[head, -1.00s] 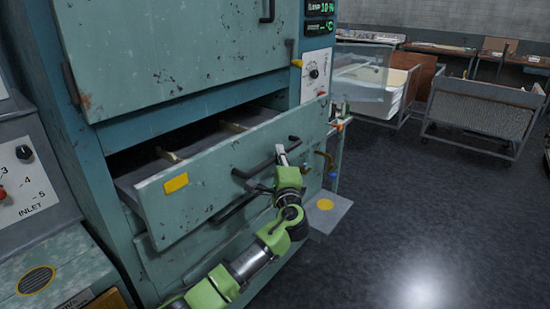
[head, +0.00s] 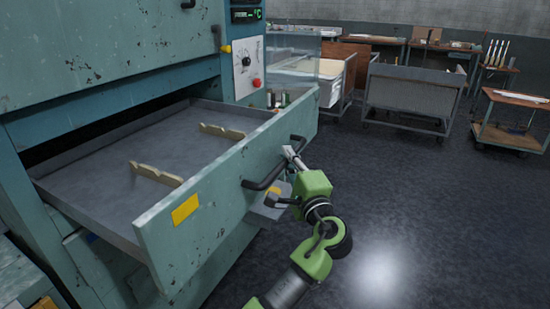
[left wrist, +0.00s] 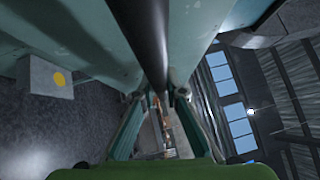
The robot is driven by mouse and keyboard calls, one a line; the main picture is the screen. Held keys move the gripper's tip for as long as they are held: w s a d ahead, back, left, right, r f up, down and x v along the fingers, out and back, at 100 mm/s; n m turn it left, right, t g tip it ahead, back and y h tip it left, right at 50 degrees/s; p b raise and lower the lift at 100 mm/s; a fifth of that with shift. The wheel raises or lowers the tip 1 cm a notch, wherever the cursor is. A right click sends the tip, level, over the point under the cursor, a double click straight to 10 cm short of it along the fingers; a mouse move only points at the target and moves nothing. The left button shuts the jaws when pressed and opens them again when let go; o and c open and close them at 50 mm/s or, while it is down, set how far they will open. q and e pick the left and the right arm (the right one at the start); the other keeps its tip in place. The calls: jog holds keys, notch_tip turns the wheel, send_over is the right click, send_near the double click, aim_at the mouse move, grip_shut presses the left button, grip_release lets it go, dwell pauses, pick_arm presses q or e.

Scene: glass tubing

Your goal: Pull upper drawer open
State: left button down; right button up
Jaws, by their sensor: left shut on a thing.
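The upper drawer (head: 210,215) is a worn green-teal metal drawer with a yellow label, pulled well out of the cabinet (head: 110,50). Inside it lie two notched wooden strips (head: 157,174) on a bare grey floor. A black bar handle (head: 262,178) is on its front. My left gripper (head: 291,156) is at the handle's right part. In the left wrist view the dark handle bar (left wrist: 150,45) runs down between the fingers (left wrist: 155,105), which are shut on it. My right gripper does not show.
A grey ledge with a yellow spot (left wrist: 45,78) shows in the left wrist view. A control panel (head: 245,65) is on the cabinet's right. Carts (head: 410,95) and a wooden trolley (head: 510,120) stand farther back. The dark floor (head: 420,210) on the right is clear.

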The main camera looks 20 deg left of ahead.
pick_arm(q)
jog(key=shift+d+f, duration=0.1)
dwell(0.3)
jog(key=c, duration=2)
grip_release()
jog(key=shift+c, duration=0.2)
jog(key=v, duration=0.7)
jog(key=shift+s+d, duration=0.15)
jog(key=shift+s, duration=0.05)
